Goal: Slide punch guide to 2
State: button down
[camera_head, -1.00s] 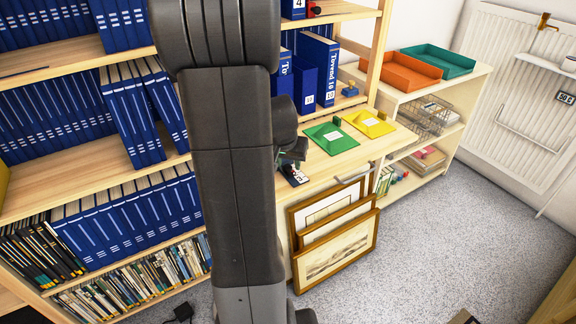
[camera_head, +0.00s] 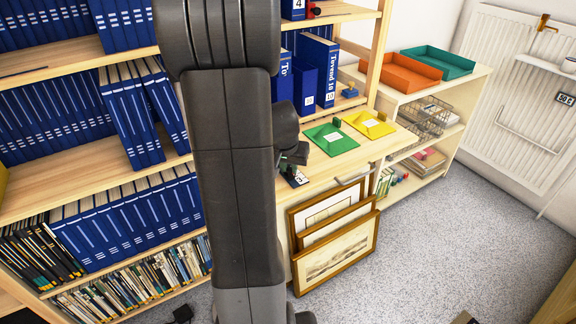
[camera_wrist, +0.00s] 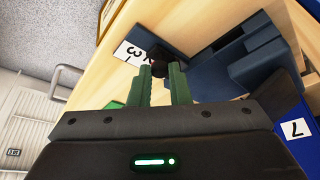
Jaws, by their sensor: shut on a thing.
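My gripper (camera_wrist: 161,70) has its green fingers shut on a small black piece, the punch guide (camera_wrist: 159,55), in the wrist view. A white number strip (camera_wrist: 130,53) lies beside the guide. A 3 is readable on it, and the part near the fingers is hidden, so I cannot tell which number the guide is at. The blue body of the punch (camera_wrist: 217,72) is to the right of the fingers. In the head view, my gripper (camera_head: 297,156) is low over the wooden shelf top, with part of the number strip (camera_head: 297,180) showing below it.
A green tray (camera_head: 331,139) and a yellow tray (camera_head: 369,125) lie right of my gripper. Blue binders (camera_head: 318,72) stand behind. Framed prints (camera_head: 335,255) lean below the shelf edge. The grey floor (camera_head: 430,240) to the right is clear.

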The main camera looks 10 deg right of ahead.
jog(key=shift+s+d, duration=0.1)
jog(key=shift+s, duration=0.15)
jog(key=c, duration=1.3)
grip_release()
jog(key=shift+c, duration=0.2)
jog(key=p+v, duration=0.2)
jog(key=v, duration=1.1)
jog(key=shift+r, duration=0.35)
jog(key=shift+s+f, duration=0.1)
jog(key=shift+s, duration=0.05)
jog(key=b+x, duration=0.2)
jog(key=x, duration=1.1)
jog(key=shift+f, duration=0.25)
jog(key=shift+w+p, duration=0.35)
jog(key=shift+w, duration=0.25)
jog(key=shift+s, duration=0.15)
